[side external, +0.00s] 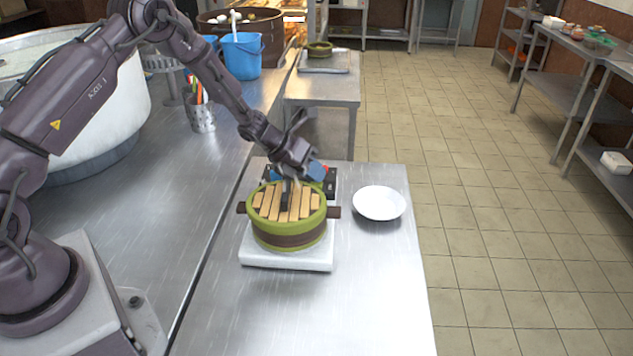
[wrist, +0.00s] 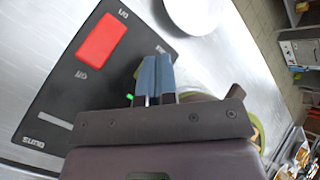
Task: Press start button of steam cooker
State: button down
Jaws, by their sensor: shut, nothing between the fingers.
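The steam cooker is a round green pot with a brown band and a slatted wooden lid (side external: 287,215), on a white base (side external: 287,257). Its black control panel (side external: 331,183) is behind the pot, partly hidden by my gripper (side external: 316,172). In the wrist view the panel (wrist: 60,105) carries a red rectangular switch (wrist: 101,38) with small lettering around it. A small green light (wrist: 130,97) shows beside my gripper's blue fingers (wrist: 157,62), which are shut and empty over the panel's right part. Whether they touch it, I cannot tell. Anything under the fingers is hidden.
A white plate (side external: 379,203) lies right of the cooker on the steel table (side external: 385,300). A large white stockpot (side external: 105,105), a metal utensil holder (side external: 200,115) and a blue bucket (side external: 241,55) stand on the left counter. The table's front is clear.

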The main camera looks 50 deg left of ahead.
jog(key=shift+r, duration=0.6)
jog(key=shift+r, duration=0.1)
jog(key=shift+a+r, duration=0.1)
jog(key=shift+r, duration=2.35)
jog(key=shift+r, duration=0.1)
jog(key=s+d+r+m+g, duration=0.1)
jog(key=s+d+r+m, duration=0.4)
jog(key=s+r+m, duration=0.35)
jog(key=s+d+r+m+g, duration=0.1)
jog(key=s+d+r+m, duration=0.35)
jog(key=r+m, duration=0.55)
jog(key=s+a+r+m+y, duration=0.1)
jog(key=s+m+y, duration=0.1)
jog(key=s+m, duration=0.7)
jog(key=s+a+r+m+y, duration=0.1)
jog(key=s+r+m+y, duration=0.1)
jog(key=s+m, duration=0.8)
jog(key=shift+s+a+m+y, duration=0.2)
jog(key=shift+m+y, duration=0.15)
jog(key=shift+y, duration=0.15)
